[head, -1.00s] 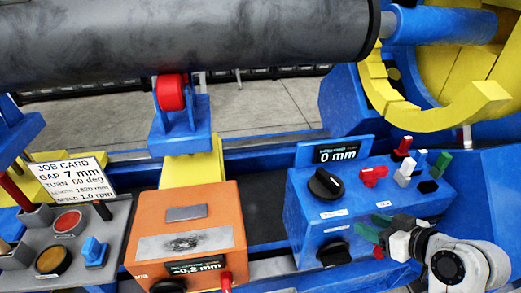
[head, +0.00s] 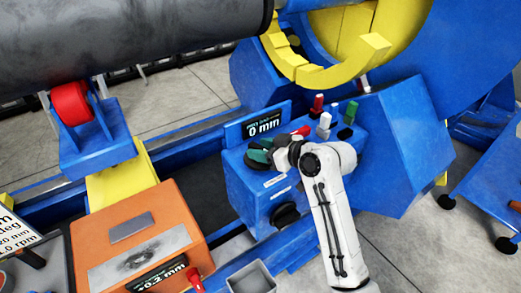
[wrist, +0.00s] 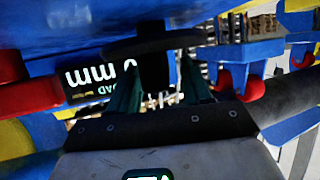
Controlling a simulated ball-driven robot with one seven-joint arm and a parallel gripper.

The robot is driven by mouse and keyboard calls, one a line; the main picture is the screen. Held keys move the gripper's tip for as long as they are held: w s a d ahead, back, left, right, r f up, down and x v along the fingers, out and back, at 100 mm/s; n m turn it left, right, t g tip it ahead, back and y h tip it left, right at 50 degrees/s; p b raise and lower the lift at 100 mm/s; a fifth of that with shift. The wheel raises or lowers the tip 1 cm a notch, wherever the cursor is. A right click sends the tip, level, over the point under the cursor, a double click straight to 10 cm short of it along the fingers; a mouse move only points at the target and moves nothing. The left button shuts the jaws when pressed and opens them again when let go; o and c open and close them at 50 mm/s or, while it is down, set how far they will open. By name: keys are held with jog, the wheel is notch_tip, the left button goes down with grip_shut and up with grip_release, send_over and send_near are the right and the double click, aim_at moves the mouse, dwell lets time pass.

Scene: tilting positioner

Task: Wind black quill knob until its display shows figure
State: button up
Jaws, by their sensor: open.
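A blue control box (head: 238,190) carries a tilted display (head: 264,123) that reads 0 mm. A black knob (head: 256,168) on its upper face is partly covered by my gripper (head: 258,155). A second black knob (head: 287,214) is on the lower face; the small labels are unreadable. In the wrist view, my gripper's dark green fingers (wrist: 158,88) stand apart on either side of a black knob (wrist: 150,47). I cannot tell whether they touch it. The display (wrist: 100,78) appears upside down there.
Red, white and green levers (head: 324,120) stand close behind my gripper. An orange box (head: 140,222) with its own small display is at lower left. A job card (head: 15,235) is cut off at the left edge. A large dark cylinder (head: 130,35) spans the upper left.

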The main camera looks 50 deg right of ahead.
jog(key=shift+w+f, duration=0.1)
jog(key=shift+w, duration=0.25)
jog(key=shift+c, duration=0.2)
grip_shut()
